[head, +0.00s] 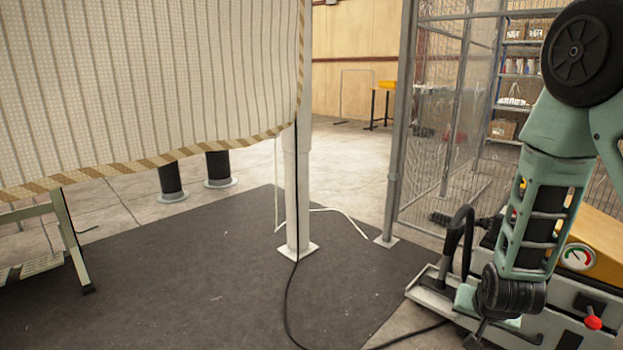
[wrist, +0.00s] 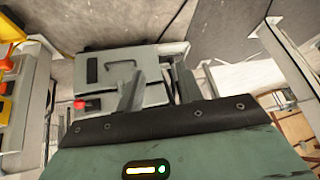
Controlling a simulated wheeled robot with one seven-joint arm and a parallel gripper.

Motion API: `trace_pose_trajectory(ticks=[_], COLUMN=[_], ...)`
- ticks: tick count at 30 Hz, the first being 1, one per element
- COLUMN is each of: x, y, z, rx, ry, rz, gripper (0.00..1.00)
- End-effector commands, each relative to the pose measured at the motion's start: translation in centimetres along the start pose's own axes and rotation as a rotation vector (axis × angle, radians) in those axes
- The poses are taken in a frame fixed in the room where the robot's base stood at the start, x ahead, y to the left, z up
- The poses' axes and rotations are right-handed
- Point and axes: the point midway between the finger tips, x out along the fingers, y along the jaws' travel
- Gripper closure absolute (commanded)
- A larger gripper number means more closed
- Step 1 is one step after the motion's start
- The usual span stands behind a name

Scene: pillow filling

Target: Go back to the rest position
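My gripper (wrist: 155,77) shows in the wrist view with its two dark grey fingers apart and nothing between them. A light grey machine housing with a handle and a red knob lies beyond the fingers. In the head view my green arm hangs down at the right edge, bent, with its lower end in front of the machine (head: 570,321). The fingers are hard to make out there. I cannot tell the exact gap between gripper and machine.
The machine carries a gauge (head: 578,257) and a red knob (head: 593,322). A large striped fabric bag (head: 150,80) hangs at left. A white post (head: 297,190) stands mid-view beside a black cable. A mesh fence (head: 440,120) stands behind. The dark mat (head: 200,290) has bare room.

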Motion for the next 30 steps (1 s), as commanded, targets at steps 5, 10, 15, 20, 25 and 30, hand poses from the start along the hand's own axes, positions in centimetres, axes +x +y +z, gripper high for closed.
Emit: trace_pose_trajectory(ticks=[5,10,15,20,25,30], x=[-7.0,-12.3,-16.3,-20.2,-24.0,-28.9], y=[-2.4,-2.5,-1.6,-1.4,-3.4,-5.6], z=[0.6,1.9,2.9,3.1,2.8,2.5], rx=[-0.184,-0.356,-0.495,-0.595,-0.65,-0.725], ry=[-0.148,-0.249,-0.315,-0.359,-0.381,-0.406], rz=[-0.096,-0.134,-0.14,-0.141,-0.167,-0.196], gripper=[0.64,0.64,0.64,0.64,0.64,0.64])
